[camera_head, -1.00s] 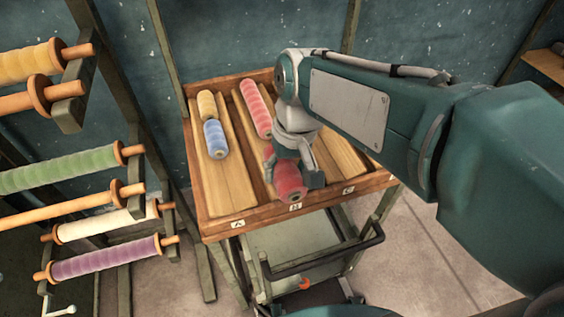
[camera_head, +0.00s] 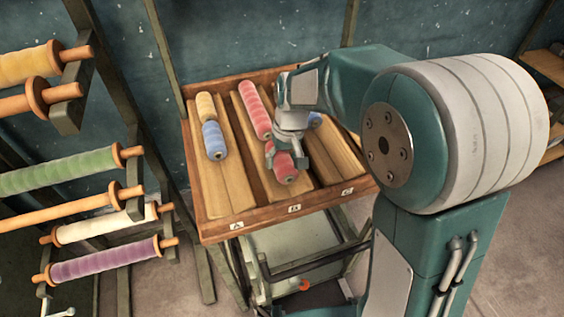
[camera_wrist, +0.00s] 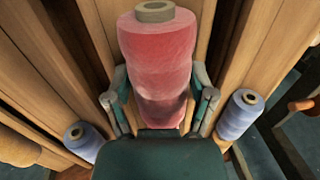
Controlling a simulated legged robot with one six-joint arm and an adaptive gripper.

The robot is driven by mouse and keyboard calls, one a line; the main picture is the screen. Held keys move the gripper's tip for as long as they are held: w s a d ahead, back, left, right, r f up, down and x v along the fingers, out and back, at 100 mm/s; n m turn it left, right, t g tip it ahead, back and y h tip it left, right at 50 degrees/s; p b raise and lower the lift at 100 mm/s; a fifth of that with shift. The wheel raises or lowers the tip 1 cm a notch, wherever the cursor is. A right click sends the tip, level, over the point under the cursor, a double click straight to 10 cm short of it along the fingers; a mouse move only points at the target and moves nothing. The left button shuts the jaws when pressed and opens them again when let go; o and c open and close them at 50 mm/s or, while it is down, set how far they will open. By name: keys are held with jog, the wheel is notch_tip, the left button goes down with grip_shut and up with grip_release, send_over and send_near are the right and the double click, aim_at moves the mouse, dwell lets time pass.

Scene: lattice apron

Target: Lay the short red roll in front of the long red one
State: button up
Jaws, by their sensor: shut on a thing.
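The short red roll (camera_head: 286,174) is between the fingers of my gripper (camera_head: 286,160), which is shut on it. It is at the middle lane, marked B, in line with and in front of the long red roll (camera_head: 255,109). I also cannot tell whether the short roll rests on the lane floor. In the wrist view the short red roll (camera_wrist: 157,60) fills the middle, with a finger on each side of my gripper (camera_wrist: 160,105).
The wooden tray (camera_head: 215,228) has lanes A, B and C. Lane A holds a yellow roll (camera_head: 206,106) and a blue roll (camera_head: 214,141). Another blue roll (camera_head: 315,120) is in lane C, partly hidden. A rack of rolls (camera_head: 130,205) stands at the left.

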aim_at(288, 155)
jog(key=shift+f, duration=0.6)
jog(key=shift+f, duration=0.45)
jog(key=o, duration=1.1)
jog(key=shift+o, duration=0.2)
jog(key=shift+r, duration=0.1)
jog(key=r, duration=0.3)
jog(key=d+r, duration=0.1)
jog(key=r, duration=0.7)
jog(key=shift+w+d+r, duration=0.2)
jog(key=shift+r, duration=0.05)
jog(key=shift+d+r, duration=0.1)
jog(key=shift+r, duration=0.55)
